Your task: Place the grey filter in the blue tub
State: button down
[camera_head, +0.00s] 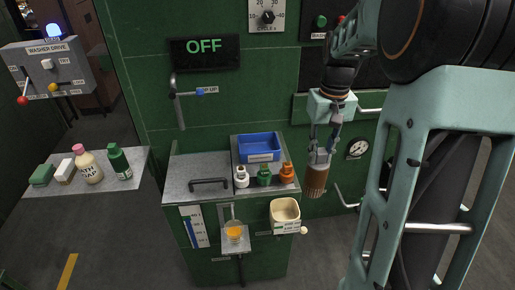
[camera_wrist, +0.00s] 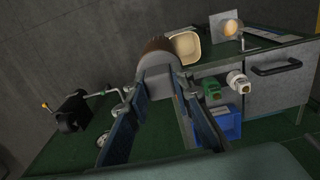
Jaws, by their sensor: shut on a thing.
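The filter (camera_head: 316,181) has a grey cap and a brown ribbed body. My gripper (camera_head: 320,153) is shut on its grey end and holds it in the air, ribbed end down, to the right of the cabinet top. In the wrist view the filter (camera_wrist: 156,60) sits between both fingers of my gripper (camera_wrist: 160,88). The blue tub (camera_head: 262,153) stands at the back right of the cabinet top, left of my gripper and apart from it. Its inside looks empty. The tub also shows in the wrist view (camera_wrist: 231,124).
White, green and orange small bottles (camera_head: 264,176) stand in front of the tub. A cream bin (camera_head: 285,214) hangs on the cabinet front. A gauge (camera_head: 357,149) and pipes are on the wall at right. A side shelf (camera_head: 125,160) holds bottles and blocks.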

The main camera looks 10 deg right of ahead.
aim_at(258, 147)
jog(key=i, duration=0.9)
